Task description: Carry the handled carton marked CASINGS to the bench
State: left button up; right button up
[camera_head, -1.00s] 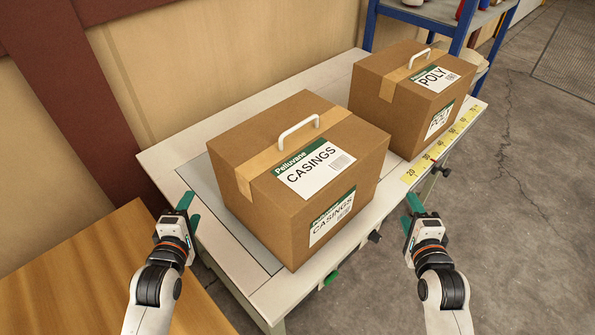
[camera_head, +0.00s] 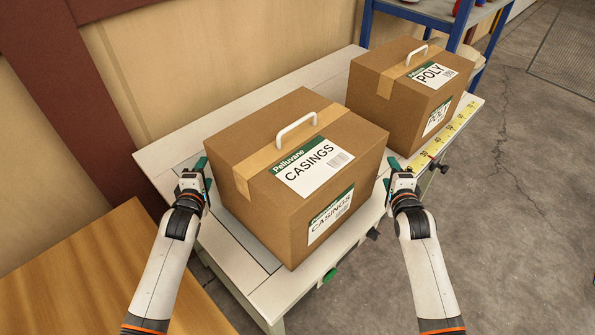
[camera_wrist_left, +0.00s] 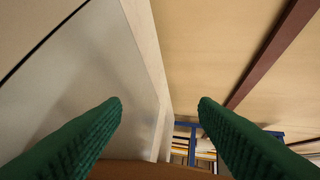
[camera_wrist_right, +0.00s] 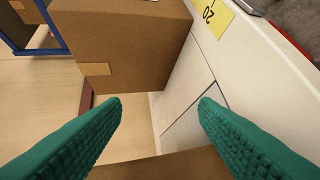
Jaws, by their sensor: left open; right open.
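The carton marked CASINGS (camera_head: 270,205) is a closed brown box with tape and a white handle (camera_head: 296,130) on top. It sits upright on the light-coloured table. My left gripper (camera_head: 196,170) is open beside the carton's left side. My right gripper (camera_head: 398,168) is open beside its right side. Neither is at the handle. A brown carton edge shows at the bottom of the left wrist view (camera_wrist_left: 155,170) and of the right wrist view (camera_wrist_right: 160,166), between the green fingers. I cannot tell whether the fingers touch it.
A similar carton marked POLY (camera_head: 390,105) stands behind right on the same table (camera_head: 180,135), by a yellow measuring strip (camera_head: 440,138). A wooden surface (camera_head: 130,270) lies at the lower left. A blue shelf rack (camera_head: 455,30) stands behind. Concrete floor is open at right.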

pick_arm(q)
jog(key=shift+s+d, duration=0.2)
jog(key=shift+d, duration=0.6)
pick_arm(e)
jog(key=shift+s+a, duration=0.2)
jog(key=shift+a, duration=0.6)
pick_arm(q)
jog(key=shift+w, duration=0.1)
pick_arm(e)
jog(key=shift+w, duration=0.1)
pick_arm(q)
jog(key=shift+d, duration=0.15)
pick_arm(e)
jog(key=shift+a, duration=0.15)
